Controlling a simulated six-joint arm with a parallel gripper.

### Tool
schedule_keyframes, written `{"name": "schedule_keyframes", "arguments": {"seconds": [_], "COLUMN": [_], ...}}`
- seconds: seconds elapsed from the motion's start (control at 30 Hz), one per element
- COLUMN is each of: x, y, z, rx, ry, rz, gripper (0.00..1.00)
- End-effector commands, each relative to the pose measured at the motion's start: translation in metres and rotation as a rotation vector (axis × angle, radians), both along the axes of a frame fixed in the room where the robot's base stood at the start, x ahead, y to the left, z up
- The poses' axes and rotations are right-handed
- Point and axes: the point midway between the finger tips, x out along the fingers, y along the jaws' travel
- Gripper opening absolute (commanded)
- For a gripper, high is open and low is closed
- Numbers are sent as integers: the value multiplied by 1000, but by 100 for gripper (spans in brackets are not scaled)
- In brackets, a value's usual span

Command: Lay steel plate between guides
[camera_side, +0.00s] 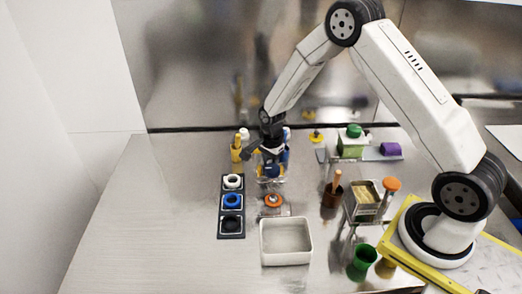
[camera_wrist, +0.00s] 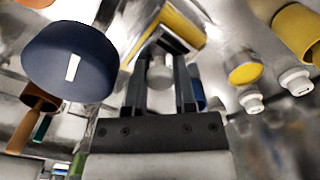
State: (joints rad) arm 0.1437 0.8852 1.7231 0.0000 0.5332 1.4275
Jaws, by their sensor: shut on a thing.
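My gripper (camera_side: 270,172) is low over the work surface, behind the orange-topped round piece on a small metallic base (camera_side: 273,201). In the wrist view its two dark fingers (camera_wrist: 161,78) stand on either side of a grey cylindrical piece (camera_wrist: 160,71), and they are shut on it. Past the fingertips is a yellow-edged part with a dark inset (camera_wrist: 172,36). I cannot tell for sure which surface is the steel plate or which edges are the guides; the fingers and the held piece hide the contact.
A dark tray (camera_side: 230,233) with white, blue and black rings lies left. A white bin (camera_side: 286,262) stands in front. A green cup (camera_side: 362,262) stands front right. The left of the table is clear.

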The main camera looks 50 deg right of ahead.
Motion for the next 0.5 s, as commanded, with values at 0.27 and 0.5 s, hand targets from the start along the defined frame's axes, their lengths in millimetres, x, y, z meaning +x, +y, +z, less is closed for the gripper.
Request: {"name": "schedule_keyframes", "arguments": {"seconds": [0.27, 0.5], "x": [0, 0], "y": [0, 0], "z": [-1, 0], "rx": [0, 0], "ry": [-1, -1], "rz": [0, 0], "gripper": [0, 40]}}
